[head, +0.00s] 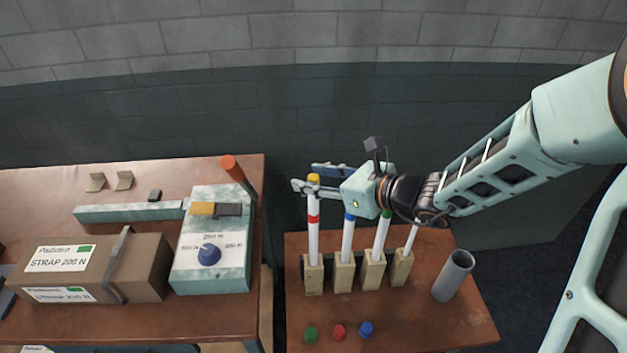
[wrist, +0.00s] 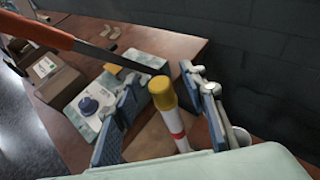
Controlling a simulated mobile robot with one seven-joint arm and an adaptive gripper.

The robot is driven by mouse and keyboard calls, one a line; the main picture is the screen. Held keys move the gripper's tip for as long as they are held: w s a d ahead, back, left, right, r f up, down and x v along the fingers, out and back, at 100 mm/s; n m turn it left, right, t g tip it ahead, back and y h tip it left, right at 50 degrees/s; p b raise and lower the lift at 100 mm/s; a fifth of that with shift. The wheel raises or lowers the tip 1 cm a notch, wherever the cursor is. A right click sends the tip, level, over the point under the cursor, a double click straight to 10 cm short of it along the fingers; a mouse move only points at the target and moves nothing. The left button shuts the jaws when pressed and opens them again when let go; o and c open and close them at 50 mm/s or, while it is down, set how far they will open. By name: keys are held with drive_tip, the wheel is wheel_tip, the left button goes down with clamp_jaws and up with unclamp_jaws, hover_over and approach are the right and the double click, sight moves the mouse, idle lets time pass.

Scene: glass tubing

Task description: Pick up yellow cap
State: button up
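The yellow cap (head: 313,179) sits on top of a white tube with a red band (head: 313,219), which stands upright in a beige block (head: 313,274). In the wrist view the yellow cap (wrist: 162,92) is between the two blue-padded fingers of my gripper (wrist: 160,105). Gaps show on both sides of the cap, so the gripper looks open around it. In the head view my gripper (head: 315,178) reaches in from the right at the cap's height, and its fingers partly cover the cap's surroundings.
Several more white tubes stand in blocks to the right, near a grey cylinder (head: 453,276). Green (head: 311,333), red (head: 338,331) and blue (head: 366,329) caps lie at the front.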

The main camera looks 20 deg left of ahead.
drive_tip(key=shift+c, duration=0.3)
drive_tip(key=c, duration=0.8)
drive_tip(key=shift+r, duration=0.1)
